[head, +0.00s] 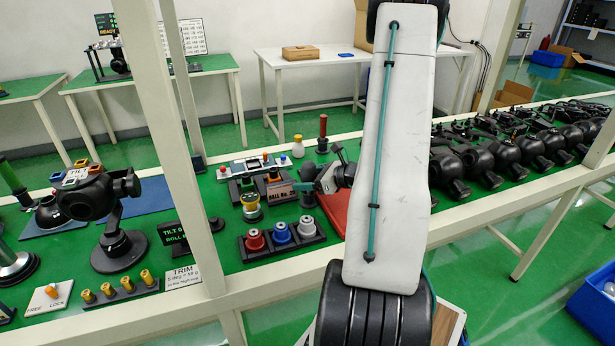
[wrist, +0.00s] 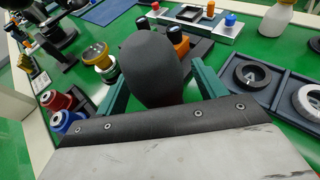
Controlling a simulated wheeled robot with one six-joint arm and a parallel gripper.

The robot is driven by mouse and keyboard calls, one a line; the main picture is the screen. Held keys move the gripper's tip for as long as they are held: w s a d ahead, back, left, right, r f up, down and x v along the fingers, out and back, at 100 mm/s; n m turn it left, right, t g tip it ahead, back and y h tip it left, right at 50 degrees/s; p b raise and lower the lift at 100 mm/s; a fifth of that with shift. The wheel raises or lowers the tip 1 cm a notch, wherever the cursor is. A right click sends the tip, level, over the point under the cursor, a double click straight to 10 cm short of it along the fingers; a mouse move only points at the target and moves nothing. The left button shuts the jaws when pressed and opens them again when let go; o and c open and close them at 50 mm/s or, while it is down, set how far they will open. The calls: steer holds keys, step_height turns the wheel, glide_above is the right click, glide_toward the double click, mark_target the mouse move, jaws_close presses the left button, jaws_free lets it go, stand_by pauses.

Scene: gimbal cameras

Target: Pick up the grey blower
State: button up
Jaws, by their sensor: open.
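A dark grey rounded bulb (wrist: 152,65), which looks like the grey blower, stands in the wrist view between the two teal fingers of my gripper (wrist: 158,78). The fingers are apart, with one on each side of the bulb. I cannot tell whether either finger touches it. The bulb's lower end is hidden behind the dark edge of my gripper. In the head view my gripper (head: 315,172) reaches over the green bench, and my arm hides part of the area. The bulb is hard to make out there.
A tray with red, blue and grey knobs (head: 282,235) sits close in front. A yellow-topped round piece (head: 250,205) and a silver panel (head: 253,163) are near. A black gimbal head (head: 105,195) stands left. A cream post (head: 172,120) and rail cross the view.

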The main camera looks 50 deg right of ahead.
steer(key=shift+w+a+f, duration=0.15)
steer(key=shift+w+f, duration=0.1)
steer(key=shift+w, duration=0.35)
steer(key=c, duration=1.1)
step_height(320, 180, up, 10)
steer(key=shift+r, duration=0.1)
steer(key=o, duration=0.4)
steer(key=c, duration=0.4)
steer(key=shift+a, duration=0.15)
